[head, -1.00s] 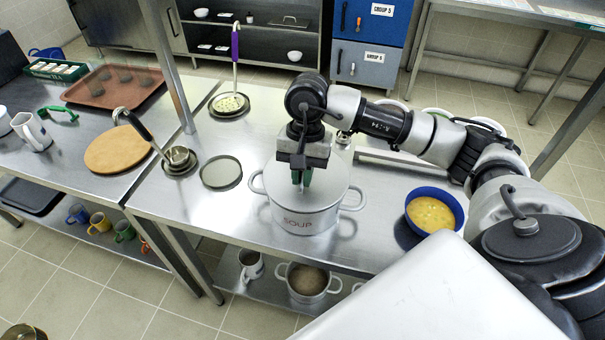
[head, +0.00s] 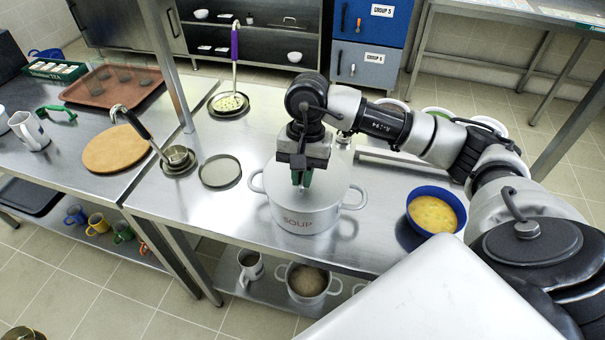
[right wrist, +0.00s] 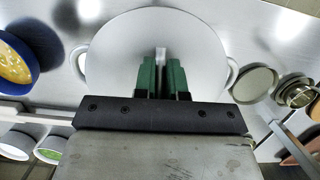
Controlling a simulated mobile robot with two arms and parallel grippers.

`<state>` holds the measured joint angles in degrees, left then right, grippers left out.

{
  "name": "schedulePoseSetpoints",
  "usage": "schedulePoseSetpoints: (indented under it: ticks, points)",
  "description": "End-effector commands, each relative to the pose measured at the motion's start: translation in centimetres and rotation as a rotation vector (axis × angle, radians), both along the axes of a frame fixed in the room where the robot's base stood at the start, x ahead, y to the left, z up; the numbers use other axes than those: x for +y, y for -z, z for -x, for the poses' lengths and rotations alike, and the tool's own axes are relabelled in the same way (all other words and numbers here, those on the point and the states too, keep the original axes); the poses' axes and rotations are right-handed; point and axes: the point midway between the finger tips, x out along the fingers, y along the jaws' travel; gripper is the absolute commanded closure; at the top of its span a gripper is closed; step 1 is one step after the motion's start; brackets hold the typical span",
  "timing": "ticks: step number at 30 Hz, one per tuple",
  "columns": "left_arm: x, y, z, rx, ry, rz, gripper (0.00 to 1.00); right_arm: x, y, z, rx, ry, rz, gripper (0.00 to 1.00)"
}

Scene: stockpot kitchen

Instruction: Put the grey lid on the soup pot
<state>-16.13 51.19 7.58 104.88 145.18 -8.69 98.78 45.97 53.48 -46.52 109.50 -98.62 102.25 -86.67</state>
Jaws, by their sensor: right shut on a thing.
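The soup pot (head: 305,216), light grey and marked SOUP, stands upright on the steel table. The grey lid (head: 331,184) lies over its mouth and looks level; I cannot tell if it is fully seated all round. In the right wrist view the lid (right wrist: 110,55) fills the pot's round outline, with the pot's side handles (right wrist: 79,62) showing beyond it. My right gripper (head: 302,184) points down over the middle of the lid. Its green fingers (right wrist: 161,72) are shut on the lid's upright handle. My left gripper is not in view.
A blue bowl of yellow soup (head: 434,211) stands right of the pot. A flat dark round dish (head: 220,171) and a ladle in small bowls (head: 178,160) are to the left. The table between pot and bowl is clear.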

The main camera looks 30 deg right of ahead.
Motion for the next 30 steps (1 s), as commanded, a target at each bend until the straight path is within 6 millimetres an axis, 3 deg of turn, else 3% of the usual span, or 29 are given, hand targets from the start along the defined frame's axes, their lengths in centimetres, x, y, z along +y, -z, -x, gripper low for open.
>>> schedulePoseSetpoints:
  ticks: [14,15,20,30]
  points:
    - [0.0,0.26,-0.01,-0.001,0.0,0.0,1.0,-0.01,0.14,-0.01,-0.001,0.0,0.001,1.0]
    - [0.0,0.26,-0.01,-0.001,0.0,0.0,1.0,-0.01,0.14,-0.01,-0.001,0.0,0.0,0.84]
    - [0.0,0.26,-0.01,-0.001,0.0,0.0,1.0,-0.01,0.15,-0.01,-0.001,0.0,0.001,0.6]
    - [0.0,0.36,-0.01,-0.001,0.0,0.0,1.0,-0.05,-0.14,-0.09,-0.001,0.0,0.0,0.59]
